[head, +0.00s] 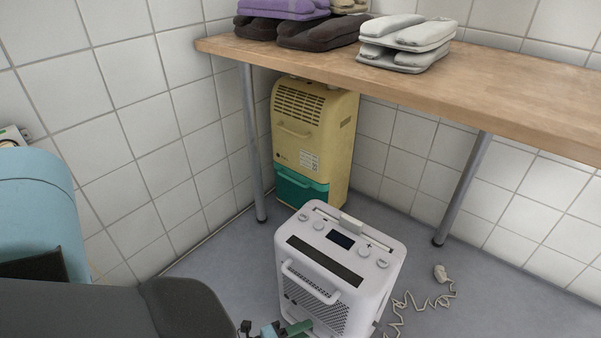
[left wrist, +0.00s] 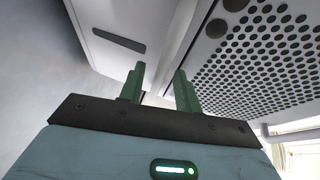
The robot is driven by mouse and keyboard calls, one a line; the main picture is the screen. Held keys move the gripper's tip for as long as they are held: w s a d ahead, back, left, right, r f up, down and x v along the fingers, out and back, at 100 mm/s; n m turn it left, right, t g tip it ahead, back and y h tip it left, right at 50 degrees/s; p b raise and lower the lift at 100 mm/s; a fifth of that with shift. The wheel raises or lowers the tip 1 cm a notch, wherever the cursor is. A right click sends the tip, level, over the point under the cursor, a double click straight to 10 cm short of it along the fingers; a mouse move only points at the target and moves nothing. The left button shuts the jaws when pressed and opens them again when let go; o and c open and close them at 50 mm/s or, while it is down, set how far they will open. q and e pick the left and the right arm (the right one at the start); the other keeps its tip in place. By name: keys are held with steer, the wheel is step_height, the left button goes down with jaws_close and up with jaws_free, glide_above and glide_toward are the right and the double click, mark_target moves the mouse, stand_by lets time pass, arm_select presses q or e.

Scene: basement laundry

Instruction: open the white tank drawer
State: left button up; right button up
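The white dehumidifier (head: 335,265) stands on the floor in the middle of the head view, with a handle bar, a dark slot and a grille on its front. Its lower front is cut off and partly hidden by my left arm there. In the left wrist view the perforated grille (left wrist: 265,60) fills the right. A plain white panel with a dark slot (left wrist: 119,41), which looks like the tank drawer front, is at the left. My left gripper (left wrist: 160,88) has its green fingers apart and nothing between them. It also shows at the bottom of the head view (head: 285,330), by the white unit's front.
A yellow dehumidifier (head: 310,130) with a green tank drawer (head: 298,189) stands behind, under the wooden table (head: 480,95). Folded towels (head: 405,42) lie on the table. A pale cord (head: 418,303) lies on the floor at the right. Tiled walls close the left and back.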

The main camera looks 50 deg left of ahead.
arm_select(q)
jaws_close()
steer(key=s+d+p, duration=0.2)
steer(key=s+d, duration=0.1)
steer(key=s, duration=1)
steer(key=shift+s+d, duration=0.2)
steer(key=shift+s, duration=0.2)
jaws_free()
